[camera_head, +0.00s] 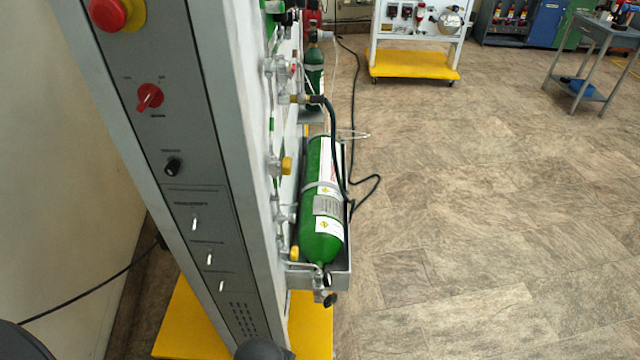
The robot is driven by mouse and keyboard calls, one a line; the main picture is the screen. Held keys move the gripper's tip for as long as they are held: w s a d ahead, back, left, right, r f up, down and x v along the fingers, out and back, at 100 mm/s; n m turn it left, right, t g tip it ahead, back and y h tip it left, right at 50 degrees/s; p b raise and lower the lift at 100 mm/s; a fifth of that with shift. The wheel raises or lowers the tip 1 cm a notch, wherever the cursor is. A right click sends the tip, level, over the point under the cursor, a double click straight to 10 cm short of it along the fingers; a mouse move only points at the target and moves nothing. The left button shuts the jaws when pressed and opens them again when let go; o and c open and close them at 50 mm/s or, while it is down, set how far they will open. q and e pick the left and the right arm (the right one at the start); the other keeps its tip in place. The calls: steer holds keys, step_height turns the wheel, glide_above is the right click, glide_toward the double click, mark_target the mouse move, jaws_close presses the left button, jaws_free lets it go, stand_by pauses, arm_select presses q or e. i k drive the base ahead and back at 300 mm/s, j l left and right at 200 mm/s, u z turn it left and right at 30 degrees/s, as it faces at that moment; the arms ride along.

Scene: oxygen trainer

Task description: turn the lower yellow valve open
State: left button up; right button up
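A tall grey trainer panel (232,120) stands left of centre, seen nearly edge-on. On its right face are two small yellow valves. The upper yellow valve (287,165) sits beside the top of a green oxygen cylinder (321,240). The lower yellow valve (295,253) sits near the cylinder's lower end, just left of it. The valve is small and seen from the side, so I cannot tell its handle's angle. Neither gripper shows. Dark rounded parts at the bottom edge and the lower left corner show no fingers.
The cylinder lies in a grey metal tray (341,281) that juts from the panel. A dark hose (333,150) runs beside it. A yellow base (312,330) spreads under the panel. The tiled floor (470,210) to the right is clear. A grey table (590,62) stands far right.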

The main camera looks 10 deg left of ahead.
mark_target(294, 251)
steer(key=k+l+u, duration=0.2)
steer(key=l+u, duration=0.25)
steer(key=k+l+u, duration=0.2)
steer(key=u, duration=0.3)
steer(key=k+l+u, duration=0.15)
steer(key=l, duration=0.25)
steer(key=k+l+u, duration=0.1)
steer(key=l, duration=0.3)
steer(key=k+l+u, duration=0.15)
steer(key=l, duration=0.25)
steer(key=k+l+u, duration=0.15)
steer(key=l, duration=0.2)
steer(key=k+l+u, duration=0.1)
steer(key=k+l, duration=0.15)
steer(key=l, duration=0.1)
